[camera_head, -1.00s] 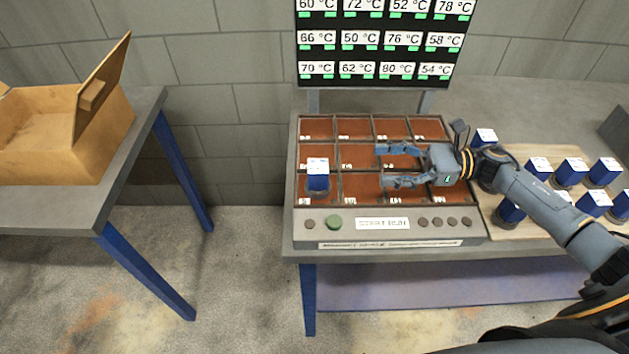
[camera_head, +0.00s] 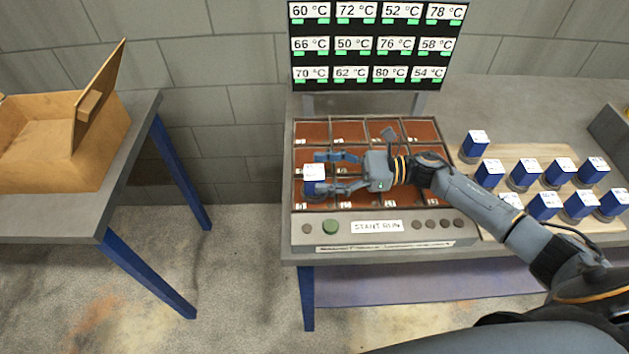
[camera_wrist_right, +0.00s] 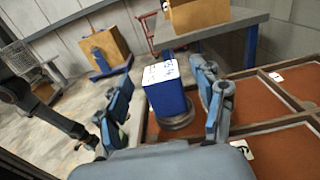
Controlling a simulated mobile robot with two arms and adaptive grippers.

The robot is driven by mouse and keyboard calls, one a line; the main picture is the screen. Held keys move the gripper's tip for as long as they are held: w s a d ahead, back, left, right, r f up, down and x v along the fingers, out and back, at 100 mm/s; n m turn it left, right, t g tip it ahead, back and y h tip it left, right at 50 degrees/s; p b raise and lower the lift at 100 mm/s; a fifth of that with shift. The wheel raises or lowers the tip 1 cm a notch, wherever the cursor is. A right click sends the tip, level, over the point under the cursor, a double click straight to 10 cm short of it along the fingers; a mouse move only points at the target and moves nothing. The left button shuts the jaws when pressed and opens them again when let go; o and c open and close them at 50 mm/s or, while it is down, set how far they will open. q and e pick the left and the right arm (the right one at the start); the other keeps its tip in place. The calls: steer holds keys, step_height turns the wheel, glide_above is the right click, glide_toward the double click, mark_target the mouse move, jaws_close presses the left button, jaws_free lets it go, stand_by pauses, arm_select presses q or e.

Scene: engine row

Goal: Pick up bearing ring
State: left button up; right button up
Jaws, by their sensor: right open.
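A blue block with a white printed label on top (camera_head: 313,174) stands in a left compartment of the brown-lined tray (camera_head: 371,228). In the wrist view the blue block (camera_wrist_right: 166,97) sits over a round grey ring-like base (camera_wrist_right: 177,121), which I take as the bearing ring; the block partly hides it. My right gripper (camera_head: 320,172) is open, reaching in from the right, with one finger on each side of the block. In the wrist view its fingers stand apart from the block, with gaps visible.
Several similar blue-and-white pieces (camera_head: 524,174) stand on a light board (camera_head: 490,222) at the right. A display with temperature readings (camera_head: 378,45) rises behind the tray. An open wooden box (camera_head: 100,143) sits on a table at the left. Buttons line the tray's front.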

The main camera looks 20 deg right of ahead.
steer(key=x, duration=0.2)
steer(key=shift+w+a+p, duration=0.1)
steer(key=shift+a+p, duration=0.2)
steer(key=shift+d, duration=0.1)
steer(key=c, duration=0.3)
jaws_close()
steer(key=shift+r, duration=0.1)
steer(key=shift+r+b, duration=0.65)
steer(key=shift+r, duration=0.05)
steer(key=shift+r+b, duration=0.6)
steer(key=shift+r, duration=0.1)
steer(key=s+d+r+b, duration=0.2)
steer(key=s+r+b, duration=0.1)
steer(key=s+r, duration=0.7)
steer(key=s, duration=0.3)
steer(key=shift+s+b, duration=0.3)
steer(key=shift+s, duration=0.1)
